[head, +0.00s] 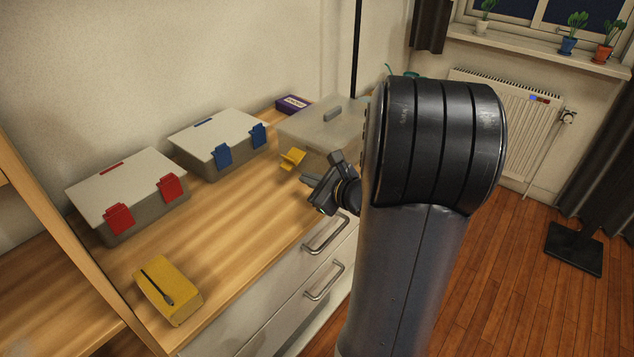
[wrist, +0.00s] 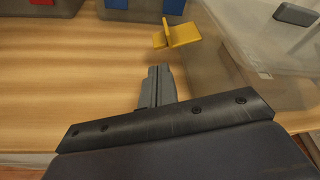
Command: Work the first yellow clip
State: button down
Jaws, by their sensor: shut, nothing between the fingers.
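A yellow clip (head: 292,158) is at the front left of a clear, see-through box (head: 306,128) with a grey lid handle. The clip sticks out from the box wall rather than lying flat against it. In the wrist view the yellow clip (wrist: 182,35) shows as two angled plates, beyond my fingertips. My gripper (head: 308,182) is in front of the box, low over the counter's front edge. Its fingers (wrist: 157,72) are shut and empty, with a gap of bare wood between them and the clip. My arm hides the box's right part; no second yellow clip is visible.
A box with blue clips (head: 222,156) and one with red clips (head: 119,218) stand to the left, their clips flat against the fronts. A yellow block-like object (head: 180,290) lies at the near left. A purple box (head: 292,104) stands behind. Wood between is clear.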

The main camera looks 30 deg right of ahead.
aim_at(291, 157)
jog(key=x, duration=0.5)
jog(key=shift+w, duration=0.15)
